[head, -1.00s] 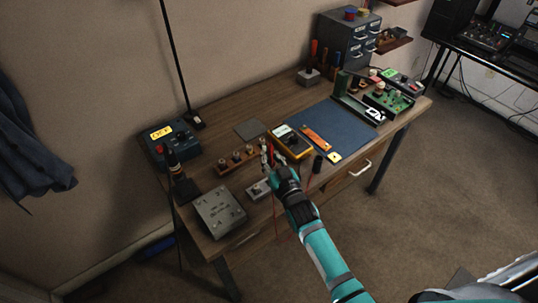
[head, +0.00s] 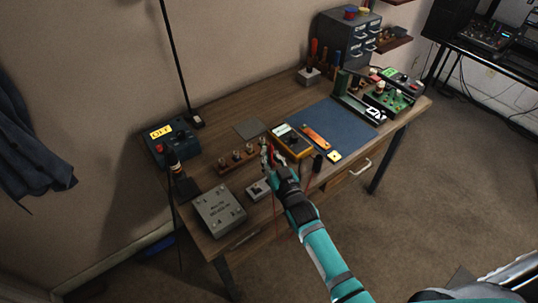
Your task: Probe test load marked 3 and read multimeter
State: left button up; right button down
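My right gripper (head: 268,152) reaches over the front of the workbench with a thin red probe (head: 271,157) between its fingers. A thin red lead hangs below the wrist. The yellow multimeter (head: 291,142) lies just right of the gripper on the blue mat's left end; its display is pale and too small to read. A small grey box (head: 258,189) sits below and left of the gripper, partly hidden by it. A larger grey box (head: 219,211) with corner posts and unreadable lettering lies at the front left. No mark 3 can be made out. My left gripper is out of view.
A wooden rack (head: 229,168) with several knobs stands left of the gripper. The blue mat (head: 345,128) holds an orange tool. A green circuit board (head: 388,98) stands far right.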

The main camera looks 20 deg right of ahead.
aim_at(272, 148)
notch_tip(272, 148, up, 5)
jog(key=p, duration=0.5)
jog(key=shift+f, duration=0.1)
dwell(0.4)
dwell(0.8)
